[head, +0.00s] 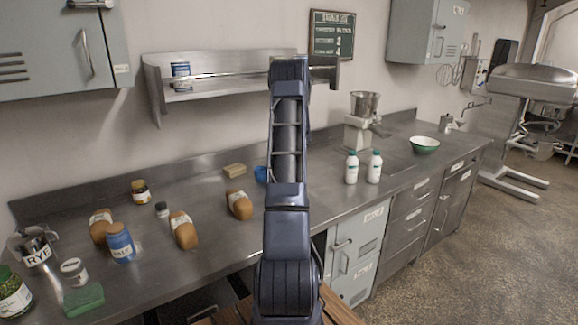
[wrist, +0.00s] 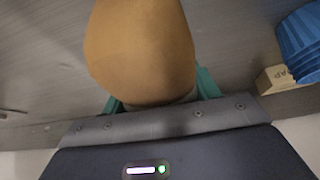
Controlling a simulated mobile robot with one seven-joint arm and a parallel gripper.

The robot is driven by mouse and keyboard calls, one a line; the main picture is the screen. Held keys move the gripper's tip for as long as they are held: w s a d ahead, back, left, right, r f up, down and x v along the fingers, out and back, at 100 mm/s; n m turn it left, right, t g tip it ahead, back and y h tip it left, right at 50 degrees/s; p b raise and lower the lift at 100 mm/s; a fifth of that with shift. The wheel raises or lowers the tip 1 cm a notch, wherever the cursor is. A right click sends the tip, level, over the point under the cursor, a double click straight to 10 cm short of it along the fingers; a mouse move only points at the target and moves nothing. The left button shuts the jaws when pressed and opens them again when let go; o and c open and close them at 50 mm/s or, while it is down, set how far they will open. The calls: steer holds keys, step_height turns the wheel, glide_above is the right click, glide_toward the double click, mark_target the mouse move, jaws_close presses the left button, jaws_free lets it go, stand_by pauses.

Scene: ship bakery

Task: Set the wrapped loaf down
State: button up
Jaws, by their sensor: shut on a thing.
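My gripper (wrist: 160,95) shows in the wrist view, its teal fingers on either side of a brown wrapped loaf (wrist: 140,48). It is shut on this loaf. A sliver of pale band shows on the loaf near the fingers. The grey steel counter (head: 216,250) lies beyond it in the wrist view; I cannot tell whether the loaf touches it. In the head view my arm hides the gripper and the held loaf. Other banded loaves lie on the counter: one left of my arm (head: 239,205), one farther left (head: 184,231) and one behind the blue jar (head: 99,226).
A blue ribbed thing (wrist: 303,42) and a small tan block (wrist: 272,80) are close by. The blue jar (head: 121,243), a RYE canister (head: 36,250) and a green sponge (head: 84,299) crowd the left. Two white bottles (head: 351,168) stand right of my arm.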

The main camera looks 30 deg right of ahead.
steer(key=shift+f, duration=0.1)
steer(key=o, duration=1.1)
